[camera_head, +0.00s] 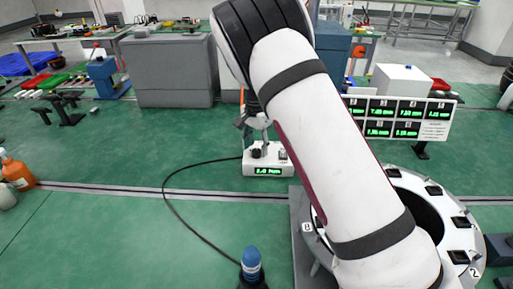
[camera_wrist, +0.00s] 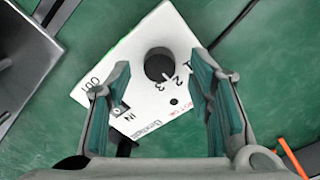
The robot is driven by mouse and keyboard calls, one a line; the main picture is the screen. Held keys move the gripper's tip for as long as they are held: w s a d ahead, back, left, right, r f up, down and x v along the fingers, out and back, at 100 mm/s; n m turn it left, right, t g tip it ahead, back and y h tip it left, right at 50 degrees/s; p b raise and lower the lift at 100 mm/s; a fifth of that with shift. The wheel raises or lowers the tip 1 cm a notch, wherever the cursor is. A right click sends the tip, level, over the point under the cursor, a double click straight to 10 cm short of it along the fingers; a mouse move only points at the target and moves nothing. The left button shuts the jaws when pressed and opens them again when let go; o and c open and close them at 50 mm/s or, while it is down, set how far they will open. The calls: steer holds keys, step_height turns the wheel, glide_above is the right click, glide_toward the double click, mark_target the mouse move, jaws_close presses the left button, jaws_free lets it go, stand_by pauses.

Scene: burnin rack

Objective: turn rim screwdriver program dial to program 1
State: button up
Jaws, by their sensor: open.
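The program dial is a round black knob (camera_wrist: 158,65) on a white control box (camera_wrist: 140,45), seen from above in the wrist view. Its short white pointer faces the printed numbers 1, 2 and 3, nearest 2 or 3; I cannot tell exactly which. My gripper (camera_wrist: 161,62) is open, with one finger on each side of the knob and gaps to both. The box also stands in the head view (camera_head: 268,168), where its green display seems to read 2.0 or 3.0 Nm. There my arm hides much of the area behind and right of the box.
A black cable (camera_head: 176,205) loops left from the box across the green surface. A blue-topped tool (camera_head: 251,264) stands in front. A white ring fixture (camera_head: 462,238) lies right, behind my arm. A display board (camera_head: 433,120) stands behind it. An orange bottle (camera_head: 16,171) is far left.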

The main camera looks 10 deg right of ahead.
steer(key=shift+f, duration=0.75)
jaws_close()
steer(key=shift+n, duration=0.3)
steer(key=n+b, duration=0.2)
steer(key=n, duration=0.2)
steer(key=shift+n+b, duration=0.5)
steer(key=shift+n, duration=1.1)
steer(key=shift+r, duration=0.1)
